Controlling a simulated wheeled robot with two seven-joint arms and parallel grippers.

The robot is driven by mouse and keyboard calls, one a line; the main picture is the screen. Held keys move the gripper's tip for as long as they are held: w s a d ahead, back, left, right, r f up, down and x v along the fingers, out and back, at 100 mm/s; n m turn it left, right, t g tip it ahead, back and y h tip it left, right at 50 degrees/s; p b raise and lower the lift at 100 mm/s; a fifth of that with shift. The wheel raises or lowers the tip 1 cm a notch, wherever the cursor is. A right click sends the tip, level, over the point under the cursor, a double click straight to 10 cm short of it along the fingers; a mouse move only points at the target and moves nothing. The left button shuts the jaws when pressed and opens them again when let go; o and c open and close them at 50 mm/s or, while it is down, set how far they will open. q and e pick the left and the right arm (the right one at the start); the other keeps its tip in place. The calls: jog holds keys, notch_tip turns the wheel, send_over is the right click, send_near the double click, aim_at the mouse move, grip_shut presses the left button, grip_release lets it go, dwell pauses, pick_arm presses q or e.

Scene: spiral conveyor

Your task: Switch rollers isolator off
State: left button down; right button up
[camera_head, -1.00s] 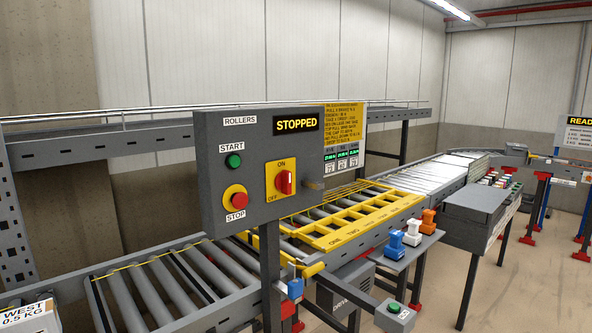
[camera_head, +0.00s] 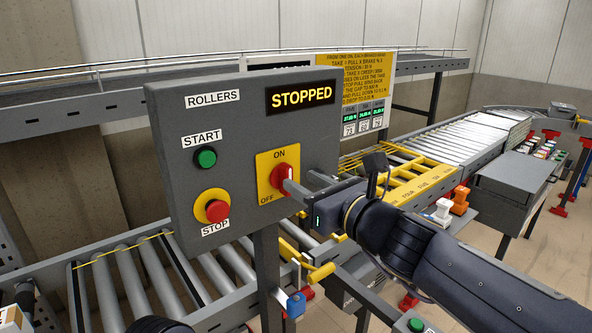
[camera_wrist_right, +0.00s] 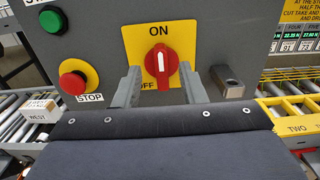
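The rollers isolator is a red rotary knob (camera_head: 283,178) on a yellow plate (camera_head: 265,164) marked ON at the top and OFF at the lower left. It also shows in the right wrist view (camera_wrist_right: 161,68), with its white line upright toward ON. My right gripper (camera_head: 297,184) is at the panel. In the right wrist view its two grey fingers (camera_wrist_right: 161,88) are spread, one on each side of the knob's lower part, with gaps between them and the knob. In the head view the near finger partly covers the knob's right side. My left gripper cannot be made out.
The grey panel (camera_head: 165,110) also carries a green START button (camera_head: 205,158), a red STOP button (camera_head: 217,211) and a STOPPED display (camera_head: 300,97). A metal stub (camera_wrist_right: 228,82) sticks out right of the knob. A blue padlock (camera_head: 294,304) hangs below. Roller conveyors lie behind.

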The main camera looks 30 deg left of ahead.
aim_at(290, 174)
jog(key=shift+p+x, duration=0.4)
jog(key=shift+x, duration=1.45)
jog(key=shift+w, duration=0.1)
grip_shut()
